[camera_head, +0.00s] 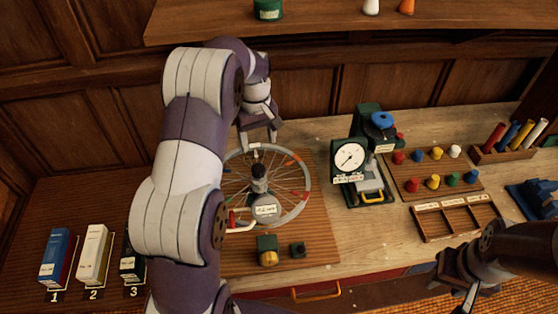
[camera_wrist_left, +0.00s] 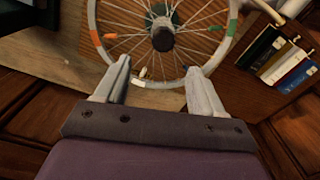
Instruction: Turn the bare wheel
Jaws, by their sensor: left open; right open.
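The bare wheel (camera_head: 308,186) is a spoked metal rim with coloured marks and a dark hub, mounted flat over the wooden board. It also shows in the left wrist view (camera_wrist_left: 233,42). My left gripper (camera_head: 261,140) is open at the wheel's far edge, pointing down. In the left wrist view its two fingers (camera_wrist_left: 158,68) stand apart with the near part of the rim seen between them. I cannot tell whether they touch it. My left arm hides the wheel's left part in the head view. My right gripper (camera_head: 468,294) is open and empty at the lower right, away from the wheel.
A dial gauge (camera_head: 350,158) stands right of the wheel. A peg board (camera_head: 445,172) and a sectioned wooden tray (camera_head: 455,221) lie further right. A shelf (camera_head: 330,22) overhangs behind.

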